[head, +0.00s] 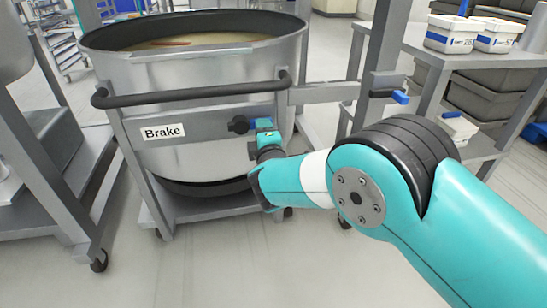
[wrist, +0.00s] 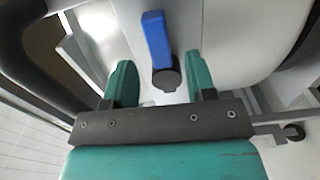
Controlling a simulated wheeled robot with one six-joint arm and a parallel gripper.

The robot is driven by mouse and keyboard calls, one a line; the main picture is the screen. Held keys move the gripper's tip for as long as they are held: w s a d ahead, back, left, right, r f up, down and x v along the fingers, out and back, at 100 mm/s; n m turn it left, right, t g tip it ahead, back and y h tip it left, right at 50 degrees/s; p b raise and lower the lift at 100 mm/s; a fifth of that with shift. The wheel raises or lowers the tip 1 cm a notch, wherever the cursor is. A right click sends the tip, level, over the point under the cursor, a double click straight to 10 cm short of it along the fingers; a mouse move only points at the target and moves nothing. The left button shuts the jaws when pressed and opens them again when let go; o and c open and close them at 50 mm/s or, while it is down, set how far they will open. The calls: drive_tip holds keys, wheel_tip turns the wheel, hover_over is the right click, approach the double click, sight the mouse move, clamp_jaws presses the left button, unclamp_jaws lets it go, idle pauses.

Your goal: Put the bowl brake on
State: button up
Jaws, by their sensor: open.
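The bowl (head: 200,85) is a large round steel tub on a wheeled frame, with a black push bar (head: 190,95) across its front. A white label reading "Brake" (head: 163,132) is on the front plate, with a black knob (head: 238,124) to its right. My gripper (head: 262,135) is at the plate, just right of that knob. In the wrist view, a blue lever (wrist: 156,38) on a black round hub (wrist: 166,80) shows between the open fingers of my gripper (wrist: 160,72), with gaps on both sides. In the head view my gripper may hide the blue lever.
Another blue-tipped lever (head: 400,97) is on a post to the right. A grey shelf (head: 470,62) with white tubs (head: 452,36) and grey crates stands behind it. A grey wheeled rack (head: 50,170) stands close on the left. The floor in front (head: 200,260) is clear.

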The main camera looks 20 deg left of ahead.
drive_tip(key=v, duration=1.3)
drive_tip(key=shift+w, duration=0.1)
idle(0.8)
